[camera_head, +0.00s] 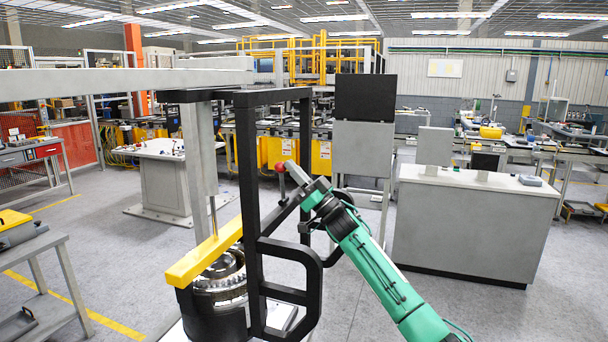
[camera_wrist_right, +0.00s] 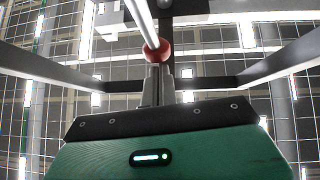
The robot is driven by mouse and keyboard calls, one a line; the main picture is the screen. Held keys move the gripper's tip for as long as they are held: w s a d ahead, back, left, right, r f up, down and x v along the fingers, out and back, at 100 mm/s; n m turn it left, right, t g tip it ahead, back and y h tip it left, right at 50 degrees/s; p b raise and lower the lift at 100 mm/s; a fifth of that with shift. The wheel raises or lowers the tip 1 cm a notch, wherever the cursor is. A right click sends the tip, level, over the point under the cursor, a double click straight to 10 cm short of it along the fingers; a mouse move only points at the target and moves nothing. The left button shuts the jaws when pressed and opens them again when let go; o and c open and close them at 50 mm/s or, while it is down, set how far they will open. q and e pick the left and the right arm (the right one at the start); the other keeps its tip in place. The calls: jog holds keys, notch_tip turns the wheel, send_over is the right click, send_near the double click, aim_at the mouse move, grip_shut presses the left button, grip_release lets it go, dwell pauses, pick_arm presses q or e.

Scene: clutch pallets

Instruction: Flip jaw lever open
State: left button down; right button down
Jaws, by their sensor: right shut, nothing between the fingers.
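The jaw lever ends in a red ball knob (camera_head: 280,167), beside the black lifting frame (camera_head: 249,200). In the right wrist view the red knob (camera_wrist_right: 157,50) sits on a pale rod that runs up out of the picture. My right gripper (camera_head: 296,172) is shut and empty, with its fingertips at the knob. In the wrist view its grey fingers (camera_wrist_right: 158,74) point at the underside of the knob; I cannot tell whether they touch it. The yellow jaw bar (camera_head: 205,252) lies over a round metal clutch (camera_head: 222,280). My left gripper is out of view.
The black frame's looped handle (camera_head: 312,270) is close to my right forearm. A grey overhead beam (camera_head: 120,80) crosses at the left. A grey cabinet (camera_head: 470,225) stands at the right and a grey pedestal (camera_head: 160,180) behind left. Open floor lies between them.

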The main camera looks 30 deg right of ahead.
aim_at(280, 163)
jog(key=shift+w+a+r+p, duration=0.7)
jog(key=shift+w+a+p, duration=0.1)
jog(key=shift+w+p, duration=0.2)
jog(key=shift+w+a+g+h+p, duration=0.25)
jog(key=shift+g+h+p, duration=0.05)
jog(key=shift+g+p, duration=0.15)
jog(key=shift+w+a+f+g+p, duration=0.1)
jog(key=shift+w+a+g+p, duration=0.25)
jog(key=shift+p, duration=0.6)
jog(key=shift+w+a+f+g+h+p, duration=0.15)
jog(key=shift+w+f+g+h+p, duration=0.15)
jog(key=shift+g+p, duration=0.25)
jog(key=shift+n, duration=0.3)
jog(key=shift+r, duration=0.1)
